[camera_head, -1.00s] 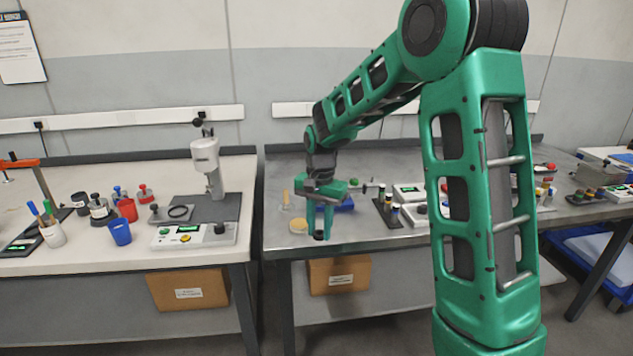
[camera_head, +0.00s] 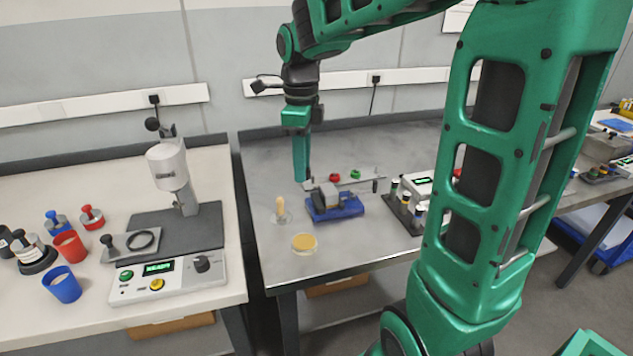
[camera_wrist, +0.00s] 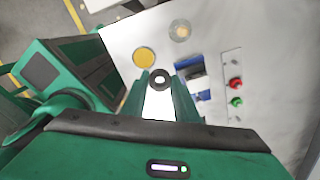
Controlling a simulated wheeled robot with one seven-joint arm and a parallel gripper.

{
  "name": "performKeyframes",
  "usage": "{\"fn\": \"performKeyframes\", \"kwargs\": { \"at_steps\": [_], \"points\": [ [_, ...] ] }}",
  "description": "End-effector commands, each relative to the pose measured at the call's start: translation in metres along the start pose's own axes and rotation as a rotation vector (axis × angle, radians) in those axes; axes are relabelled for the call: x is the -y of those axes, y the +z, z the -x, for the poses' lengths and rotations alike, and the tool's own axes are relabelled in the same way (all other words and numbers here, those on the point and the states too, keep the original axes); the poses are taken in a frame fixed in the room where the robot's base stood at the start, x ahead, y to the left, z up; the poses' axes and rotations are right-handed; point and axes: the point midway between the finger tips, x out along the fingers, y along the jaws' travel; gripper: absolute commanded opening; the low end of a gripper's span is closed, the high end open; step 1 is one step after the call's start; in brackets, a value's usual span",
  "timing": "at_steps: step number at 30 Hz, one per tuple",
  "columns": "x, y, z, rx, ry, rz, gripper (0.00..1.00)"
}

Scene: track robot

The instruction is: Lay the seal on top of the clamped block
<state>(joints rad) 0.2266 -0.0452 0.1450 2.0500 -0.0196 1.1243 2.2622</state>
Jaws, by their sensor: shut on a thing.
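The seal (camera_wrist: 160,79) is a small black ring with a pale centre, held between the fingertips of my gripper (camera_wrist: 160,86) in the wrist view. In the head view my gripper (camera_head: 302,180) points down over the grey bench, just left of and behind the blue vise (camera_head: 346,210). A grey block (camera_head: 327,196) appears to sit in the vise jaws; part of it is hard to make out. In the wrist view the vise (camera_wrist: 202,98) lies right of the fingers, apart from the seal. The seal is hardly visible in the head view.
A yellow disc (camera_head: 304,243) and a wooden-handled tool (camera_head: 281,210) stand left of the vise. A panel with red (camera_head: 335,177) and green (camera_head: 355,174) buttons lies behind it. A rack of small bottles (camera_head: 405,208) stands to the right.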

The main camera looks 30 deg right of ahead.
Motion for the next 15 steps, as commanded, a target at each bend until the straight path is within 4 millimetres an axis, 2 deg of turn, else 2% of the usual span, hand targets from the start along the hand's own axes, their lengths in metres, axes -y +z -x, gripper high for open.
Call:
{"fn": "performKeyframes", "kwargs": {
  "at_steps": [5,15],
  "points": [
    [0.006,-0.007,-0.002,-0.002,0.001,-0.050,0.06],
    [0.065,-0.037,-0.041,-0.002,0.003,-0.054,0.06]
  ]
}}
